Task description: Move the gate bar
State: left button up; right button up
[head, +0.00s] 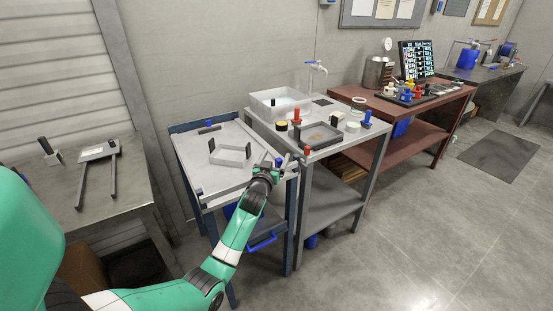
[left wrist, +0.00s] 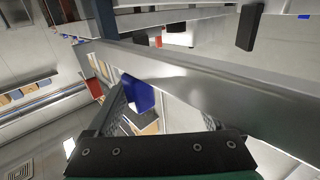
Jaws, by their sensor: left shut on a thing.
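A long grey metal bar, which I take as the gate bar (left wrist: 200,78), crosses the left wrist view from upper left to lower right. My left gripper (head: 276,168) is at the front right corner of the blue-framed cart (head: 207,192). The exact contact is partly hidden. A small blue part (left wrist: 138,95) shows between the fingers. My right gripper is in neither view.
A square grey frame with black handles (head: 231,155) lies on the cart top. The grey table (head: 337,143) stands close on the right, with a similar tray (head: 318,137) and a white basin (head: 279,103). The floor in front is clear.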

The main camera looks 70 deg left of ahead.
pick_arm(q)
jog(key=shift+s+a+r, duration=0.1)
jog(key=shift+s+r, duration=0.1)
jog(key=shift+r, duration=0.05)
jog(key=p+v, duration=0.1)
jog(key=v, duration=0.1)
jog(key=p+v, duration=0.1)
jog(key=v, duration=0.1)
jog(key=shift+d+r+p, duration=0.25)
jog(key=shift+d+p, duration=0.15)
jog(key=shift+d, duration=0.05)
jog(key=p+v, duration=0.1)
jog(key=v, duration=0.6)
jog(key=shift+f, duration=0.5)
